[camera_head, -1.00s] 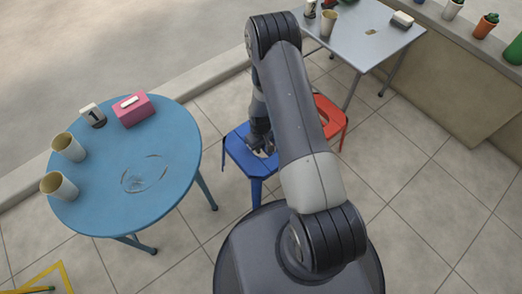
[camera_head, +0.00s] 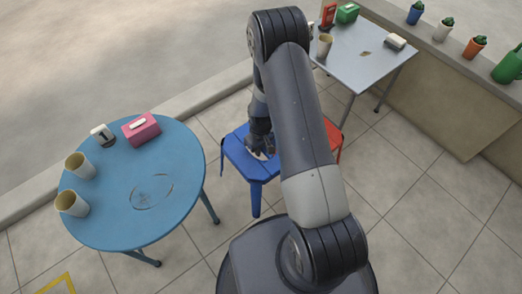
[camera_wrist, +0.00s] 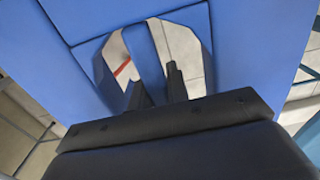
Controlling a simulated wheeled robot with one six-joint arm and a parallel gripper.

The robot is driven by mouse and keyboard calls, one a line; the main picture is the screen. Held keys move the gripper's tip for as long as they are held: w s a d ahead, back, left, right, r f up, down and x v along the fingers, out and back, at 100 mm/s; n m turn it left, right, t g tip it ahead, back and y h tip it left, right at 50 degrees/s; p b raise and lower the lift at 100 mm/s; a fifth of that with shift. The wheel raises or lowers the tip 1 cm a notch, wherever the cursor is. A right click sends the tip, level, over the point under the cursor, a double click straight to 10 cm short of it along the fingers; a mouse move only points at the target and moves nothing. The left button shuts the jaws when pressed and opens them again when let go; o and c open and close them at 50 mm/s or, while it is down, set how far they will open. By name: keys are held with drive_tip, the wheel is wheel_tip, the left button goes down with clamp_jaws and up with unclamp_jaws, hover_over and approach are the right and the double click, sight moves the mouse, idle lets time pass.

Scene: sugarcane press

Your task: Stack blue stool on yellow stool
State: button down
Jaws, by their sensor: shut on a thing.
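The blue stool (camera_head: 240,157) is in the middle of the head view, partly hidden by my arm. My gripper (camera_head: 262,148) is at its seat, shut on the stool. In the wrist view the blue seat (camera_wrist: 255,50) fills most of the frame. My gripper (camera_wrist: 158,88) has its dark fingers at the seat's opening, on a blue strip crossing it. Whether the stool's legs touch the floor is unclear. A yellow edge (camera_head: 62,281) shows at the bottom left of the head view; I cannot tell whether it belongs to the yellow stool.
A red stool (camera_head: 333,141) stands close behind the blue one. A round blue table (camera_head: 115,205) with two cups, a pink box and a number block is at left. A grey table (camera_head: 372,70) and a counter with pots are at upper right. Tiled floor at right is clear.

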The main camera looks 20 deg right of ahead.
wheel_tip(320, 180, up, 16)
drive_tip(key=p, duration=0.9)
